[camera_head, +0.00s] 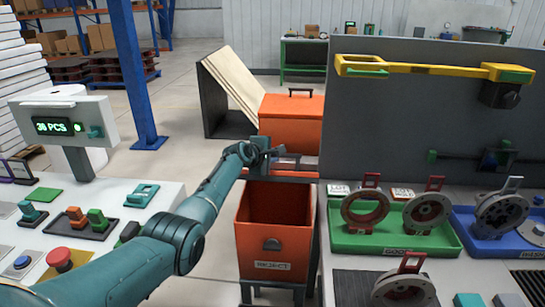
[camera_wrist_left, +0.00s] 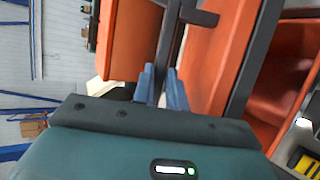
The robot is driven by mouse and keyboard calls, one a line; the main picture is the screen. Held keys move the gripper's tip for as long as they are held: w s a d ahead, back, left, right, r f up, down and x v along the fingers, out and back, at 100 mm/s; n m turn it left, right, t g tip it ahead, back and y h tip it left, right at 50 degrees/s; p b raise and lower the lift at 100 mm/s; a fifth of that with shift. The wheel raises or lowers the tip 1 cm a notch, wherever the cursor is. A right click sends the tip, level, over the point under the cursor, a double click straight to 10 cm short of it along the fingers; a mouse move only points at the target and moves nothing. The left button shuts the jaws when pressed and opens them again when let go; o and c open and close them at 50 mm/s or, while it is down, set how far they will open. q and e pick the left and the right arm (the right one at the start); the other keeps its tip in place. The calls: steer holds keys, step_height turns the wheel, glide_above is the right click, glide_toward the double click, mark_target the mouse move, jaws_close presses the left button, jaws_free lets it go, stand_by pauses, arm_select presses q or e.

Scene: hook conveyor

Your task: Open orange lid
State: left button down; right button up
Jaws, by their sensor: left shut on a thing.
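The orange lid (camera_head: 285,175) shows as a narrow orange strip at the back of the open orange REJECT bin (camera_head: 272,266), below my left gripper (camera_head: 273,151). In the wrist view an orange panel (camera_wrist_left: 216,62), which seems to be this lid, stands beside a dark grey handle bar (camera_wrist_left: 172,42). My left gripper's blue fingers (camera_wrist_left: 161,86) are shut on this bar. The bin's inside shows in the head view and at the right of the wrist view. The lid's exact angle is hard to tell. My right gripper is out of view.
Behind the lid stands another orange box (camera_head: 292,125) with a dark handle on top. A panel with buttons (camera_head: 110,215) is at left. At right are a green tray (camera_head: 350,243) and a blue tray (camera_head: 480,252) with round metal parts. A grey wall panel (camera_head: 400,125) rises behind them.

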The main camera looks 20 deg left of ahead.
arm_select(q)
steer(key=shift+r, duration=0.25)
steer(key=c, duration=1.4)
jaws_free()
steer(key=shift+f, duration=0.1)
steer(key=shift+c, duration=0.2)
steer(key=shift+s, duration=0.1)
steer(key=v, duration=1.3)
steer(key=shift+p, duration=0.4)
